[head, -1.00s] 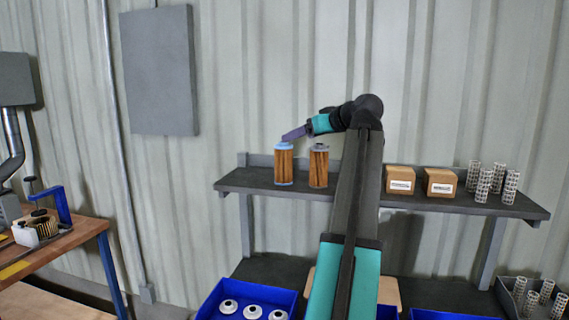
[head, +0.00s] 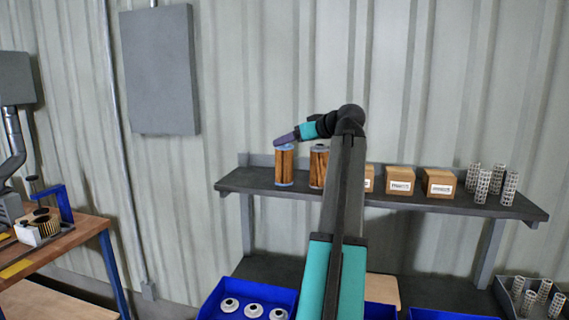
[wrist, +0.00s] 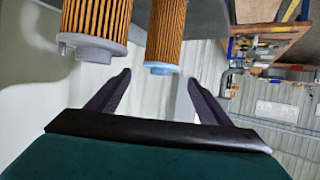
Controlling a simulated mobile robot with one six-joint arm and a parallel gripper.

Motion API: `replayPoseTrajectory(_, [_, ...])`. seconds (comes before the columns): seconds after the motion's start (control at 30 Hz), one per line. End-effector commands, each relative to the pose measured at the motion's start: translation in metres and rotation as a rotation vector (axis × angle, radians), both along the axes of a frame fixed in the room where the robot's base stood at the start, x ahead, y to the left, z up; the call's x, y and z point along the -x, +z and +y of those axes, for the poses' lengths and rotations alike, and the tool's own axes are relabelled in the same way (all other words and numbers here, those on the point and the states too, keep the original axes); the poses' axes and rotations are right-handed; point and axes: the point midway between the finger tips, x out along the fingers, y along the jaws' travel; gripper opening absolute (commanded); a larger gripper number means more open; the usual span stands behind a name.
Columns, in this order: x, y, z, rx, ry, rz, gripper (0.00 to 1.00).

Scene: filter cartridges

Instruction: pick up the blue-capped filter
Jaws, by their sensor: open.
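The blue-capped filter (head: 284,167) stands upright on the dark shelf (head: 400,200), a pleated brown cylinder. My gripper (head: 278,142) is at the height of its cap and hides part of the top. In the wrist view the picture is upside down, and the blue-capped filter (wrist: 166,35) shows with its blue cap between and beyond the spread fingertips of my gripper (wrist: 157,77). The fingers are open and empty; I cannot tell whether they touch it.
A grey-capped filter (head: 318,167) stands close to the right of the blue-capped one; it also shows in the wrist view (wrist: 97,22). Cardboard boxes (head: 400,181) and several mesh cylinders (head: 482,187) stand further right on the shelf. Blue bins (head: 222,294) are below.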

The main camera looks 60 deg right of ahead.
Motion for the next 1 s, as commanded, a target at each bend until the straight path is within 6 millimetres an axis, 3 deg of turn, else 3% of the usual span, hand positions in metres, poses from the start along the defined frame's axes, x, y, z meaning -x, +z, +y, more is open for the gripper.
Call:
replayPoseTrajectory(0.3, [-0.025,-0.010,-0.010,0.000,-0.001,0.002,0.73])
replayPoseTrajectory(0.87, [-0.025,-0.011,-0.011,0.000,-0.002,0.001,0.73])
replayPoseTrajectory(1.0, [-0.025,-0.011,-0.011,0.000,-0.002,0.001,0.51])
